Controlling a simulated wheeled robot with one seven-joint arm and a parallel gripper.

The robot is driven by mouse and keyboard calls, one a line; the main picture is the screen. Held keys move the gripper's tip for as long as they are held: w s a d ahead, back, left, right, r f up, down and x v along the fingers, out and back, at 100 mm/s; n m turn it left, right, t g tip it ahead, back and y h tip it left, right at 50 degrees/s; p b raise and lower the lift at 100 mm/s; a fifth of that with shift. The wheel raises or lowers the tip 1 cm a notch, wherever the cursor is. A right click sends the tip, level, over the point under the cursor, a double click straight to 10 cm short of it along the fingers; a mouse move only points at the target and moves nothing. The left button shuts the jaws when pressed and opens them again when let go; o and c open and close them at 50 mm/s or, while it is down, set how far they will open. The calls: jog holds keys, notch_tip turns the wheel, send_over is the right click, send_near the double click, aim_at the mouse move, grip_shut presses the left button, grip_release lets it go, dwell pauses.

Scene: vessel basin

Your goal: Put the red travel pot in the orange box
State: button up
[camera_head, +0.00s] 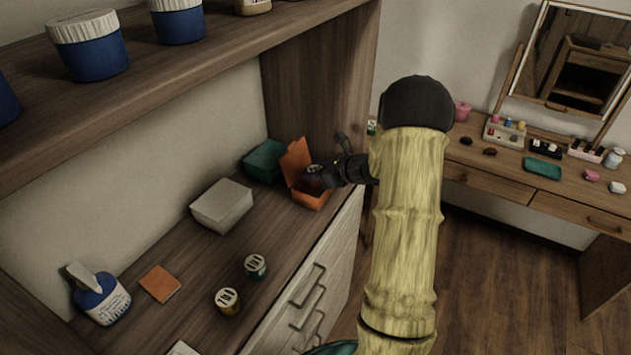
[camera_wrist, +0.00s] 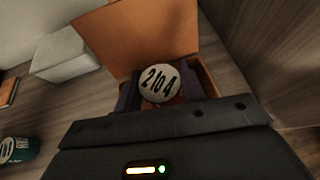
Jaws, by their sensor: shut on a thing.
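The orange box (camera_head: 311,199) stands at the far right end of the wooden counter, its lid raised. In the wrist view its open lid (camera_wrist: 140,28) and part of its inner wall (camera_wrist: 208,80) show. My gripper (camera_head: 322,176) reaches in from the right at the box opening. It is shut on a small pot (camera_wrist: 160,82) with a pale round lid marked with dark figures, between its two dark fingers. The pot's side is mostly hidden, so its red colour cannot be confirmed. I cannot tell whether it touches the box floor.
A green box (camera_head: 264,161) stands behind left of the orange box, and a pale grey box (camera_head: 222,205) further left. Two small pots (camera_head: 256,266) (camera_head: 228,301), an orange square (camera_head: 160,284) and a blue bottle (camera_head: 103,299) stand nearer. A shelf (camera_head: 170,75) overhangs the counter.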

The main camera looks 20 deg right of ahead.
jog(key=shift+f, duration=1.85)
jog(key=shift+f, duration=0.2)
jog(key=o, duration=0.9)
jog(key=shift+r, duration=0.1)
jog(key=shift+o, duration=0.2)
jog(key=shift+r, duration=0.1)
jog(key=b+v, duration=0.1)
jog(key=v, duration=1.1)
